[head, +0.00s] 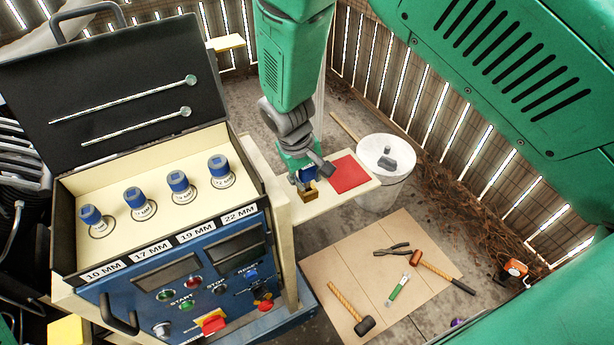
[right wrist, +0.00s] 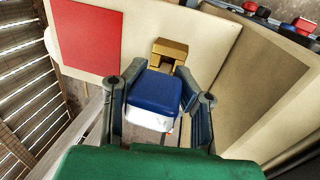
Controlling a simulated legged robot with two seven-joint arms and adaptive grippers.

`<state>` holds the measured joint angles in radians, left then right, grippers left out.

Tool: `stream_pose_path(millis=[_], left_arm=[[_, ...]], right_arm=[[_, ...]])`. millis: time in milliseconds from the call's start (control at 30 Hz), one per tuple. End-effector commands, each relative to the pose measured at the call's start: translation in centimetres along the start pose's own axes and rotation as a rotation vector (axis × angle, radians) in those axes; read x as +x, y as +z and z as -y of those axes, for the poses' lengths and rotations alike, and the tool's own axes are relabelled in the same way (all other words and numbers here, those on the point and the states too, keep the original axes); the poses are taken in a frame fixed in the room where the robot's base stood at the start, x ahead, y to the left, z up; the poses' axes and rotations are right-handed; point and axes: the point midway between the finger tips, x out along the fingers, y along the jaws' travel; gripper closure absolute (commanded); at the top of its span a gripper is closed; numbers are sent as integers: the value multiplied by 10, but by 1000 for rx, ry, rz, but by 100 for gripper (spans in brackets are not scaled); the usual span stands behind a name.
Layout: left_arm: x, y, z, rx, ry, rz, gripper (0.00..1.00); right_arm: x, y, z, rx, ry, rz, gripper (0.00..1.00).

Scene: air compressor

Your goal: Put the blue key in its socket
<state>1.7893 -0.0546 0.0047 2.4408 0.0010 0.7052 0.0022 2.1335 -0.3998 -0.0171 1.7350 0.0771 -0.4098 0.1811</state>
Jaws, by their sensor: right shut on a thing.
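The blue key (head: 309,172) is a blue block with a white lower part, seen close up in the right wrist view (right wrist: 158,87). My right gripper (head: 304,176) is shut on it, with a finger on each side, above the cream side shelf (head: 352,188). A brass-coloured block (head: 309,193) with a notch is on the shelf, right by the key. In the right wrist view this brass block (right wrist: 170,50) appears just beyond the key. I cannot tell whether key and block touch. My left gripper is not in view.
A red square (head: 349,174) lies on the shelf. The compressor cabinet (head: 190,275) holds several blue-topped sockets in its tray, left of the shelf. A white bucket (head: 385,190) stands right of the shelf. Tools lie on a floor board (head: 345,262).

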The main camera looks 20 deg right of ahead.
Motion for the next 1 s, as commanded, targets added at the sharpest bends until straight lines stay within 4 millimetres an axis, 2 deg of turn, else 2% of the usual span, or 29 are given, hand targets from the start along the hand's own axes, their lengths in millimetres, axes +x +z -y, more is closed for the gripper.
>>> stream_pose_path(millis=[33,667,1000], left_arm=[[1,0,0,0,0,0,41],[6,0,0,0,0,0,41],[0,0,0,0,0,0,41]], right_arm=[[-2,-1,5,-16,8,-10,100],[10,0,4,-14,12,-5,100],[4,1,2,-13,14,-2,100]])
